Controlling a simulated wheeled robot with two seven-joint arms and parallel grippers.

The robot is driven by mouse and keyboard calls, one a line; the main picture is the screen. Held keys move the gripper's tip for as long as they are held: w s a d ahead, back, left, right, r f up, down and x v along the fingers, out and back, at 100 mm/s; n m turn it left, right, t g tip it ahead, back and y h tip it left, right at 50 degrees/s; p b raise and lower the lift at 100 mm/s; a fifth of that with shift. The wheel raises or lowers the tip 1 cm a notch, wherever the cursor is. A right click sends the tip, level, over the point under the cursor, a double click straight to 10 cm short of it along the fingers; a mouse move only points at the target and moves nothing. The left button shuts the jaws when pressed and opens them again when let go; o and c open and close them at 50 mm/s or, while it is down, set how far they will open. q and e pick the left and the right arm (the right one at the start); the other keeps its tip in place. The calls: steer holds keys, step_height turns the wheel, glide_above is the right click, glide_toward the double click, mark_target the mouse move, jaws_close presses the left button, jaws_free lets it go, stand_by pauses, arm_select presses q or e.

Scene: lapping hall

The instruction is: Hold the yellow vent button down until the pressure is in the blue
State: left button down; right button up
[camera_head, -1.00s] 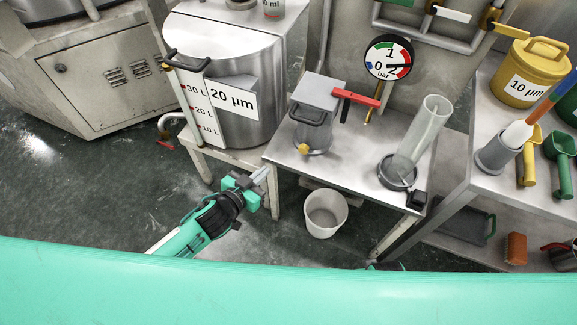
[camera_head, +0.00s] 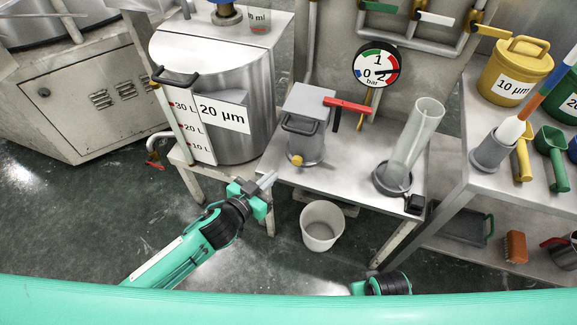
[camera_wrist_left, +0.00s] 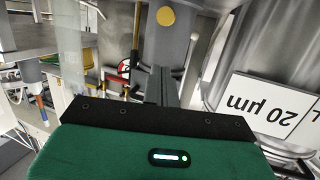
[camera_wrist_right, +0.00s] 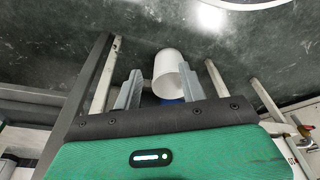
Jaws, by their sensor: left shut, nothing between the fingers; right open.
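The yellow vent button (camera_head: 296,160) sits low on the front of the grey pressure pot (camera_head: 308,118) on the steel table. It also shows as a yellow disc in the left wrist view (camera_wrist_left: 165,16), beyond my fingertips. The round gauge (camera_head: 377,66) stands behind the pot; its needle appears to point right, toward the 2 and the red part. My left gripper (camera_head: 268,180) is shut and empty, left of and below the button, apart from it. My right gripper (camera_wrist_right: 172,88) is open and empty; in the head view only part of its arm shows.
A red-handled valve (camera_head: 347,104) and a clear cylinder (camera_head: 415,135) stand right of the pot. The 20 µm drum (camera_head: 240,70) stands left. A white bucket (camera_head: 322,225) is on the floor under the table's front edge. Open floor lies at the left.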

mark_target(297, 161)
arm_select(q)
steer(key=w+d+f, duration=0.1)
steer(key=w, duration=0.1)
steer(key=w+d+f, duration=0.1)
steer(key=w+d, duration=0.1)
steer(key=w+d+f+b, duration=0.1)
steer(key=w+d+f, duration=0.1)
steer(key=w, duration=0.1)
steer(key=shift+f, duration=0.1)
steer(key=shift+w+f, duration=0.1)
steer(key=shift+w, duration=0.05)
arm_select(e)
steer(key=r, duration=0.2)
steer(key=shift+w+r, duration=0.3)
